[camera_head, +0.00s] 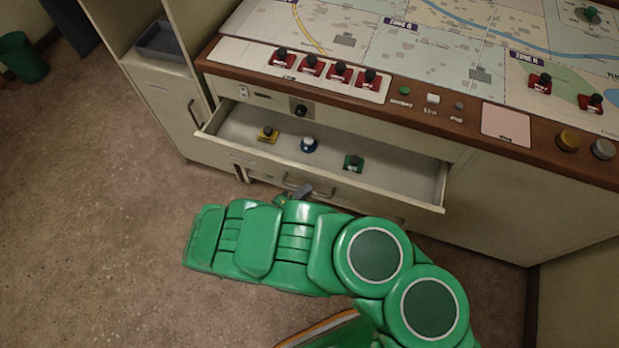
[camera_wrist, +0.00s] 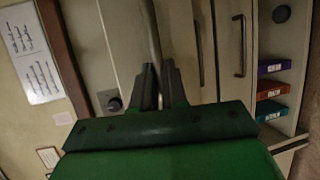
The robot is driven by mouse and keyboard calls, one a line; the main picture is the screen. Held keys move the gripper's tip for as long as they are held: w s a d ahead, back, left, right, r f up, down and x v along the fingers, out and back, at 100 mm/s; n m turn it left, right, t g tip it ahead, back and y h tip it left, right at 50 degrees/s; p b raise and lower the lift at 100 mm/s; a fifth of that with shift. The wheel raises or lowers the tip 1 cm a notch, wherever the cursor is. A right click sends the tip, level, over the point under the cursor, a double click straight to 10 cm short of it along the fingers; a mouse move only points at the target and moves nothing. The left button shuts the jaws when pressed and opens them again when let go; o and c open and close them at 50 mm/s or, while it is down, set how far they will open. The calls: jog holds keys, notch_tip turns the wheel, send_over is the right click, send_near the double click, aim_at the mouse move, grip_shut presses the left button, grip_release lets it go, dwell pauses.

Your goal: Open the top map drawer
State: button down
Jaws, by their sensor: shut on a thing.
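The top map drawer (camera_head: 398,184) is pulled well out from the console, and its inside shows. My gripper (camera_head: 301,191) is at the outer side of the drawer front, mostly hidden by my green arm. In the wrist view, my gripper (camera_wrist: 159,82) has its fingers closed around a metal handle bar (camera_wrist: 151,35). The exact contact is dark and hard to make out.
The console top carries a map board (camera_head: 430,50) with several red-based pieces, above the drawer. A cabinet (camera_head: 170,100) with a grey tray (camera_head: 162,40) stands at the left. A green bin (camera_head: 22,58) is at the far left. The floor (camera_head: 90,220) at left is clear.

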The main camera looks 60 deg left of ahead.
jog(key=s+d, duration=0.9)
dwell(0.4)
jog(key=c, duration=1.2)
grip_release()
